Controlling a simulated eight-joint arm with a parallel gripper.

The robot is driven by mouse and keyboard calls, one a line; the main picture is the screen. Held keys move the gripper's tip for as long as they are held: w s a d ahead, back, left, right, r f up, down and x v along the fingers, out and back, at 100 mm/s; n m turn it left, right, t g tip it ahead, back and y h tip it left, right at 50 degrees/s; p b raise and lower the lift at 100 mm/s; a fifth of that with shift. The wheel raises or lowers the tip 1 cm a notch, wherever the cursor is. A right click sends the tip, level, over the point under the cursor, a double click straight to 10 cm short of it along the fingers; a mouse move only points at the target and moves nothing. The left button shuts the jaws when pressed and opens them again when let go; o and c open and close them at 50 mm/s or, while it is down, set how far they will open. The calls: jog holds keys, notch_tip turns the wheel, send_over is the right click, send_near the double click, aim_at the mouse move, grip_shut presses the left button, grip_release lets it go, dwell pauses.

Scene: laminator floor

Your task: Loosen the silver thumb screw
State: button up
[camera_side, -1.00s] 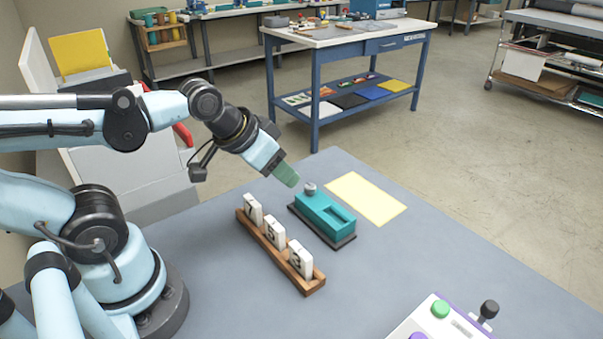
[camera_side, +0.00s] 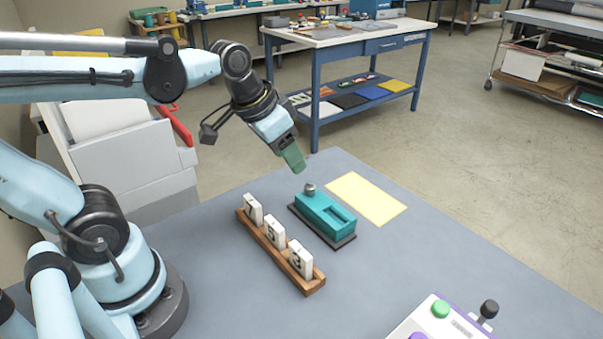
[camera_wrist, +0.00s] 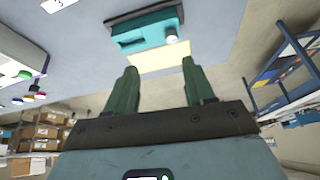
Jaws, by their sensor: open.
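The silver thumb screw (camera_side: 310,188) stands upright on the far left end of a teal block-shaped fixture (camera_side: 322,213) with a dark base. It also shows in the wrist view (camera_wrist: 172,38) on the teal fixture (camera_wrist: 140,34), near the top of the picture. My gripper (camera_side: 297,166) is above and just behind the screw in the side view, with its green fingers pointing down and apart from it. In the wrist view the two green fingers of my gripper (camera_wrist: 158,75) are spread wide with nothing between them.
A wooden rack (camera_side: 280,252) with white number tiles stands close beside the fixture. A yellow sheet (camera_side: 366,198) lies flat on the other side. A control box with a green button (camera_side: 440,309) is at the front right. The grey table (camera_side: 400,260) between is clear.

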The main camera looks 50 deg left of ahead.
aim_at(310, 185)
jog(key=w+a+r+m+g+h, duration=0.1)
jog(key=w+a+m+g+h, duration=0.1)
jog(key=w+a+m+g, duration=0.5)
jog(key=d+f+n, duration=0.1)
jog(key=f, duration=0.3)
jog(key=d+f, duration=0.2)
jog(key=f, duration=0.1)
jog(key=d+f+n, duration=0.1)
jog(key=f, duration=0.3)
jog(key=shift+w+d+f+n+t, duration=0.25)
jog(key=shift+w+f+n+t, duration=0.05)
grip_shut()
